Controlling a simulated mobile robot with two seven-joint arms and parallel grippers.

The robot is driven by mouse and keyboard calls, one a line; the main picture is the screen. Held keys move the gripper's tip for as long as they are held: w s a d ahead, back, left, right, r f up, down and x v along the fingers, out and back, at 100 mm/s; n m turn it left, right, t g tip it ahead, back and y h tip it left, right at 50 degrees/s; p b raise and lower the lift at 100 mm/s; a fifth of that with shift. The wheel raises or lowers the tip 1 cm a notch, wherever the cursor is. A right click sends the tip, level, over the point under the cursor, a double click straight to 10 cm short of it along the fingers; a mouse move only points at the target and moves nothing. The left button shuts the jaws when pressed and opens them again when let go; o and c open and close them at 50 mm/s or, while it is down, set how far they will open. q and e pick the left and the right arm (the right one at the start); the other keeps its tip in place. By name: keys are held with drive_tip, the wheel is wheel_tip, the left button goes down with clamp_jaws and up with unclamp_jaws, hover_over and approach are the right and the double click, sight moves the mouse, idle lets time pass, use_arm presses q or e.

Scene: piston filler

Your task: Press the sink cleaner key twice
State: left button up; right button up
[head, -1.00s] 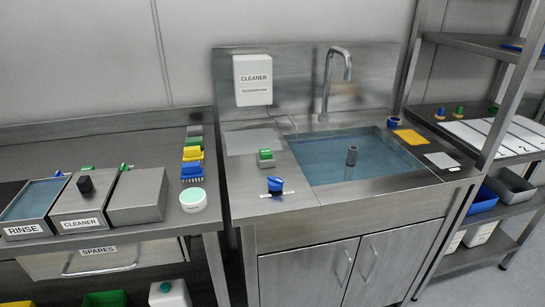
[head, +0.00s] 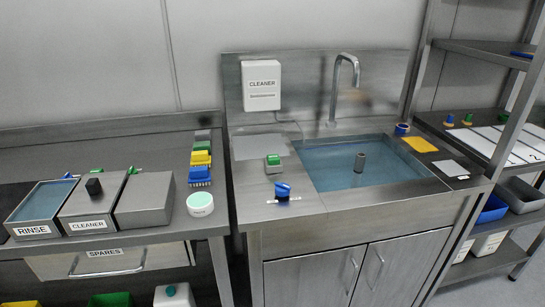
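A white dispenser box labelled CLEANER (head: 261,84) hangs on the steel splashback behind the sink. A thin cable runs from it down to the counter. A small pale block with a green key on top (head: 273,161) sits on the counter left of the basin. Whether the key is pressed in cannot be told. A blue knob (head: 283,189) stands in front of it on a white marked strip. The sink basin (head: 330,165) holds bluish water and an upright grey cylinder (head: 359,161). Neither of my grippers is in view.
A tall tap (head: 335,85) rises behind the basin. A steel rack (head: 470,140) stands at the right. The floor before the cabinet shows little.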

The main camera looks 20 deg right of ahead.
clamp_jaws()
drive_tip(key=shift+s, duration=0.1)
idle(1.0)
